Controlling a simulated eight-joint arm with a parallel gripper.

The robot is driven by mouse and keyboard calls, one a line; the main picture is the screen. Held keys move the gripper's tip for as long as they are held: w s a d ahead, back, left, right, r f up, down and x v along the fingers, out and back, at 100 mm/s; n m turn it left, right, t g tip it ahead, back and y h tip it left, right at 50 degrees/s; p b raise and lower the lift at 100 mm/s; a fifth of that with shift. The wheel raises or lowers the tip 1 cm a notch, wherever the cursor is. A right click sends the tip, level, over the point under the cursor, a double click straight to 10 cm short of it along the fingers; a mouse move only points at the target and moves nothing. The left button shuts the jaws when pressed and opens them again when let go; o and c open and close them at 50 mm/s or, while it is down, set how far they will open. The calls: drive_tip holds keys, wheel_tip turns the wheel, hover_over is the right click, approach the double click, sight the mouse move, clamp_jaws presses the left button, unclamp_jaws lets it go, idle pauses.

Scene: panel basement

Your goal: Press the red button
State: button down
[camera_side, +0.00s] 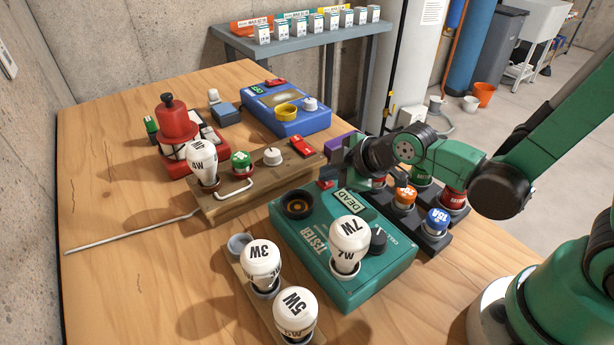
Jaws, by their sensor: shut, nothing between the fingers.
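A small red piece (326,184) shows at the back edge of the teal tester (290,235), beside its DEAD display (352,202); I cannot tell whether it is a button. Another red part, a rocker-like piece (302,146), sits at the right end of the wooden lamp board (235,200). A red piece (275,82) is on the blue box (318,122). My gripper (345,168) is shut and empty, low behind the tester, close to its red piece. I cannot tell whether they touch. The arm hides part of that area.
A red plunger box (178,125) stands at the back left. White bulbs stand in the lamp board, the tester and a front holder (245,285). A dark rack (432,240) of coloured fuses lies right of the tester. A long rod (130,233) lies left; bare wood surrounds it.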

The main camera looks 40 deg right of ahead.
sight(330, 184)
drive_tip(key=shift+r, duration=0.9)
drive_tip(key=shift+r, duration=0.1)
drive_tip(key=shift+r, duration=2.4)
drive_tip(key=s+d+r+m+g+h, duration=0.1)
drive_tip(key=s+d+m, duration=0.4)
drive_tip(key=m, duration=0.6)
drive_tip(key=s+g+h, duration=0.1)
drive_tip(key=s, duration=0.1)
drive_tip(key=shift+s+d+r, duration=0.15)
drive_tip(key=shift+s+d, duration=0.25)
